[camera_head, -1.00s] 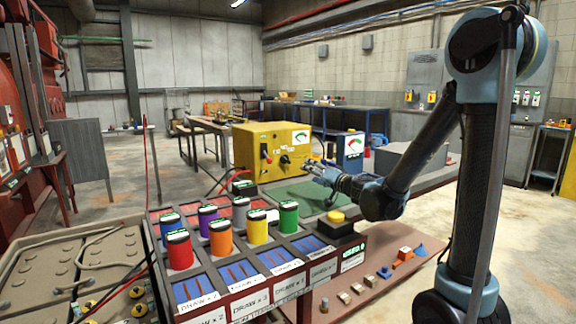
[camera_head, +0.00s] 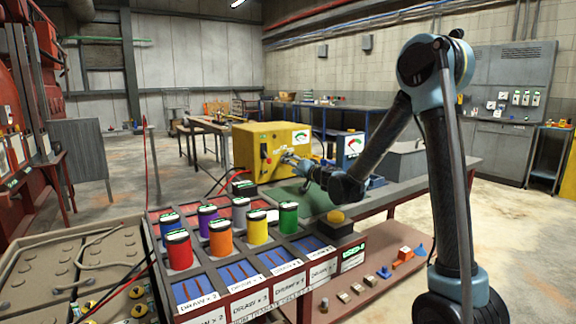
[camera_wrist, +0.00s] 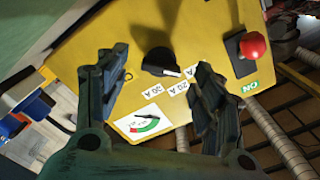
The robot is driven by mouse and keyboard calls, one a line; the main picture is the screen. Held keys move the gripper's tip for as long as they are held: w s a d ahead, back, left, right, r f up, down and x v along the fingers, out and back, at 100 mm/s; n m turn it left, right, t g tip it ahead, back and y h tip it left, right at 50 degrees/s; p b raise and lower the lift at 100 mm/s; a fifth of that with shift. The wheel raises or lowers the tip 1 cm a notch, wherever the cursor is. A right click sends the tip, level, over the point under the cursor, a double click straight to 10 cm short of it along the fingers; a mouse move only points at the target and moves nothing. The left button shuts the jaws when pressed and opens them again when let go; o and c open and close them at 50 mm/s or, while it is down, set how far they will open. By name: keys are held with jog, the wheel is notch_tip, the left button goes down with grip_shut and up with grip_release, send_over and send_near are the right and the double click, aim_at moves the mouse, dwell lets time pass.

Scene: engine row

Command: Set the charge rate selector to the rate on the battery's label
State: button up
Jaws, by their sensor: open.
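The yellow charger box (camera_head: 248,157) stands on the far part of the bench in the head view. In the wrist view its front panel (camera_wrist: 200,40) fills the middle. The black selector knob (camera_wrist: 158,62) has a white pointer and sits beyond and between my fingertips. Rate labels (camera_wrist: 177,88) reading 20 A and a partly hidden one lie beside it. A gauge (camera_wrist: 143,122) and a red knob (camera_wrist: 252,45) are also on the panel. My gripper (camera_wrist: 160,80) is open and empty, its fingers either side of the selector; contact cannot be told. It also shows in the head view (camera_head: 290,160). The battery's label is not readable.
Several coloured cylinders (camera_head: 222,238) stand in a labelled tray nearer me. A blue meter (camera_head: 350,147) stands right of the charger.

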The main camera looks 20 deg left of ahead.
jog(key=shift+x, duration=1.8)
jog(key=shift+c, duration=0.3)
jog(key=c, duration=1)
